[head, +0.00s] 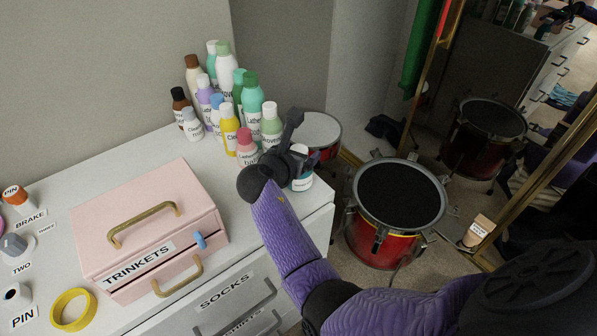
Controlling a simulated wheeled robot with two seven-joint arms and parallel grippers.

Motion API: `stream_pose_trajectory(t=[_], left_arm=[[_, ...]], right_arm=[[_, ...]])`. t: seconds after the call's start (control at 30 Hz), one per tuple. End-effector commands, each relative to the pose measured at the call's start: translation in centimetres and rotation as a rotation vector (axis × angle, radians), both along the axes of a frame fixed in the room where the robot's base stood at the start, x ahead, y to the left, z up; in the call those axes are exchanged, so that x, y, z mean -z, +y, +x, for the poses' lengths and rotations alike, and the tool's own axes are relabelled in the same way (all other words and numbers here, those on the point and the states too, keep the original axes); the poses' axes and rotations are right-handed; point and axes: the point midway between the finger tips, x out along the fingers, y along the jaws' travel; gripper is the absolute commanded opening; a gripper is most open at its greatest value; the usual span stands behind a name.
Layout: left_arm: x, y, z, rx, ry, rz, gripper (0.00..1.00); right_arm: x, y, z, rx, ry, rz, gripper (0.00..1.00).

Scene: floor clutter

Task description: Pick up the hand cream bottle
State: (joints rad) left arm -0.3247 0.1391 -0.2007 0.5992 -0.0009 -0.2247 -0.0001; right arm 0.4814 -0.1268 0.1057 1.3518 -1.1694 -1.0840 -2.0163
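Several bottles stand in a cluster at the back corner of the white dresser (240,284) in the head view. They include a yellow one (229,134), a pink one (246,150) and a pale green one (271,130). Their labels are too small to read surely, so I cannot tell which is the hand cream bottle. A white and teal container (303,181) stands at the dresser's right edge, partly hidden by my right gripper (302,140). That gripper's dark fingers look spread apart, with nothing seen held. My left gripper is not directly in view.
A pink box (150,225) labelled TRINKETS and a yellow ring (73,309) are on the dresser. A red drum (384,243) stands on the floor at right, beside a gold-framed mirror (540,180). A small brown labelled item (478,231) is near the mirror.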

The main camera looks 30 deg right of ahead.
Motion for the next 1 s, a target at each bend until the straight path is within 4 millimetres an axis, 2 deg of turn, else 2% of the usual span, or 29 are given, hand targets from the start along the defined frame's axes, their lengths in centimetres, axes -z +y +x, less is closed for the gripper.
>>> stream_pose_trajectory(t=[0.03,0.07,0.4,0.83,0.87,1.0], left_arm=[[0.0,-0.1,0.1,-0.001,-0.002,-0.001,0.59],[0.0,-0.1,0.1,-0.001,-0.002,-0.003,0.59],[0.1,-0.4,1.1,-0.002,-0.021,-0.007,0.59],[-0.1,-0.5,1.3,-0.001,-0.025,-0.009,0.59],[-0.4,-0.5,1.3,-0.001,-0.026,-0.009,0.59],[-2.9,-0.8,1.6,-0.002,-0.037,-0.015,0.59]], right_arm=[[0.0,0.0,0.0,0.000,0.000,0.000,0.78],[0.0,0.0,0.0,0.000,0.000,0.000,0.72],[0.0,0.0,0.0,0.000,0.001,0.001,0.00],[-0.3,0.0,0.0,0.000,0.001,0.001,0.00],[-0.8,0.0,0.0,0.000,-0.001,0.000,0.00],[-4.8,0.0,0.0,0.001,-0.007,0.001,0.00]])
